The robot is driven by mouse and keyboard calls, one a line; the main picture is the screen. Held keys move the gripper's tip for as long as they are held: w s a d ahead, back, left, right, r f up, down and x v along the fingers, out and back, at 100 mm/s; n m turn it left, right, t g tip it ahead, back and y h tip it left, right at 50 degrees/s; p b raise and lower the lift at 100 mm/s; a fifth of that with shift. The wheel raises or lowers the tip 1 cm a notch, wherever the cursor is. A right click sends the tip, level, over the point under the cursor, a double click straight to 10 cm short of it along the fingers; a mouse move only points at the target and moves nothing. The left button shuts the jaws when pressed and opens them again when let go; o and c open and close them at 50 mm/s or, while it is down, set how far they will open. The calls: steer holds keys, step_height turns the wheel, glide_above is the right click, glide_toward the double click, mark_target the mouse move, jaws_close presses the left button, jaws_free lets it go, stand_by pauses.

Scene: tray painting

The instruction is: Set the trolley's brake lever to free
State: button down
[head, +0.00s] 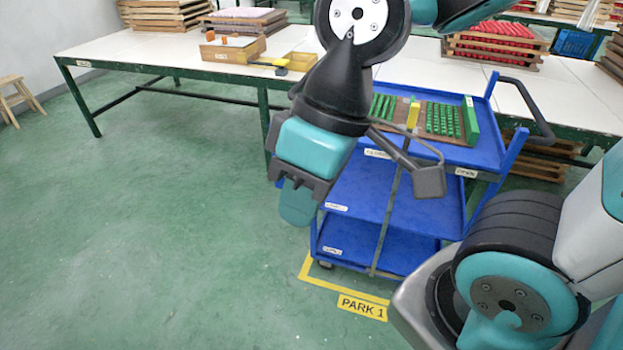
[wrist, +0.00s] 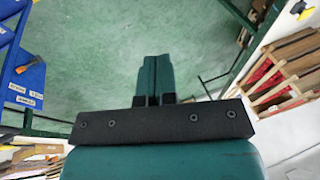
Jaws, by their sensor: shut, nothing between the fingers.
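The blue trolley (head: 345,188) stands right of the middle in the head view, with my arm in front of its left part. The closed fingers also show in the wrist view (wrist: 154,78), over bare green floor. A blue piece that looks like part of the trolley (wrist: 22,88) shows at the left of the wrist view.
A yellow floor outline marked PARK 1 (head: 362,307) lies around the trolley's foot. Green blocks (head: 443,119) stand on its top. A long white table (head: 130,50) with wooden boxes runs behind. The floor at left is clear except for a stool (head: 18,92).

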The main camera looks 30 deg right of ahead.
steer(key=w+a+f+m+t+y+b, duration=0.3)
steer(key=w+f+m+t+y+b, duration=0.15)
steer(key=w+f+b, duration=1.05)
steer(key=w+d+f+m+t+y+b, duration=0.1)
steer(key=w+d+f+m+t+b, duration=0.35)
steer(key=b, duration=0.55)
steer(key=w+d+f+m+t+y+b, duration=0.1)
steer(key=w+f+m+t+b, duration=0.15)
steer(key=w+f+b, duration=0.5)
steer(key=w+d+f+m+t+h+b, duration=0.2)
steer(key=d+f+m+t+h+b, duration=0.3)
steer(key=d+f+m+b, duration=0.5)
steer(key=w+d+f+m+t+h+b, duration=0.3)
steer(key=d+f+m+h+b, duration=0.7)
steer(key=d+b, duration=0.7)
step_height(320, 180, down, 2)
steer(key=shift+w+d+f+t+b, duration=0.2)
steer(key=shift+w+d+t+b, duration=0.15)
steer(key=shift+t+b, duration=0.7)
steer(key=a+r+p+x, duration=0.1)
steer(key=a+p+x, duration=0.1)
steer(key=p+x, duration=1.1)
steer(key=shift+a+p, duration=0.4)
steer(key=shift+p, duration=0.5)
